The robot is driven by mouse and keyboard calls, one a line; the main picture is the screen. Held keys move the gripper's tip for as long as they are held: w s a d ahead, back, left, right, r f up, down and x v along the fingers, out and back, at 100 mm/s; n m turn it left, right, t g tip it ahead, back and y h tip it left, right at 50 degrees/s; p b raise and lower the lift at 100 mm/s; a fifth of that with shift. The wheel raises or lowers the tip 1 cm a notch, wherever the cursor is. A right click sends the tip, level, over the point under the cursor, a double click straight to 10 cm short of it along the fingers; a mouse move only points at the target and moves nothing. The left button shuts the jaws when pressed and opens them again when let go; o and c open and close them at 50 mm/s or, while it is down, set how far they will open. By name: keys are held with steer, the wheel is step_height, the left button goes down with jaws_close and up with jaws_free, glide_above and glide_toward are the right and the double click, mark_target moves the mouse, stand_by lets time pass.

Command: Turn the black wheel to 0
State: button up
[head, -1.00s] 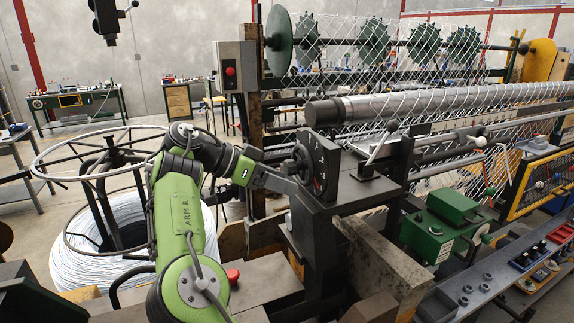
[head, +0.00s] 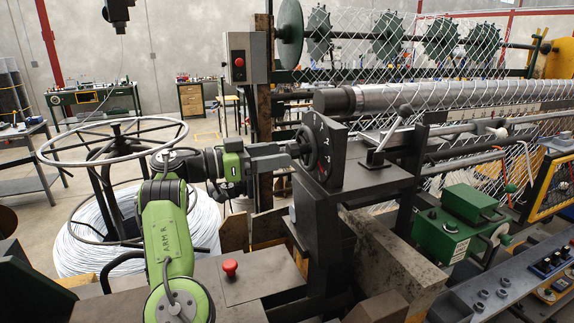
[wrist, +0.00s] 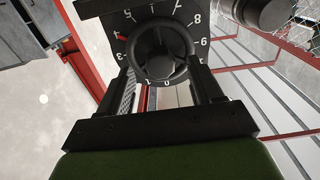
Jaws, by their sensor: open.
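The black wheel (head: 306,147) is on the left face of a dark housing, in front of a black dial plate (head: 325,140) with white numbers. In the wrist view the wheel (wrist: 160,52) is a round rim with a central hub, and numbers ring it on the dial (wrist: 195,30). A red mark shows at the dial's left side. The pointer position against the numbers is not clear. My gripper (wrist: 163,76) is open, its two fingers either side of the wheel's lower part. In the head view my gripper (head: 290,149) is level with the wheel; contact cannot be told.
A switch box (head: 240,62) with a red button is on the post behind my arm. A wire coil (head: 85,245) lies at left. A red button (head: 230,267) is on the bench below my arm.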

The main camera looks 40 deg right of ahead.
mark_target(301, 149)
steer(key=x, duration=0.3)
steer(key=shift+d+r, duration=0.1)
steer(key=shift+d, duration=0.15)
steer(key=c, duration=1)
steer(key=shift+c, duration=0.3)
steer(key=shift+n, duration=0.3)
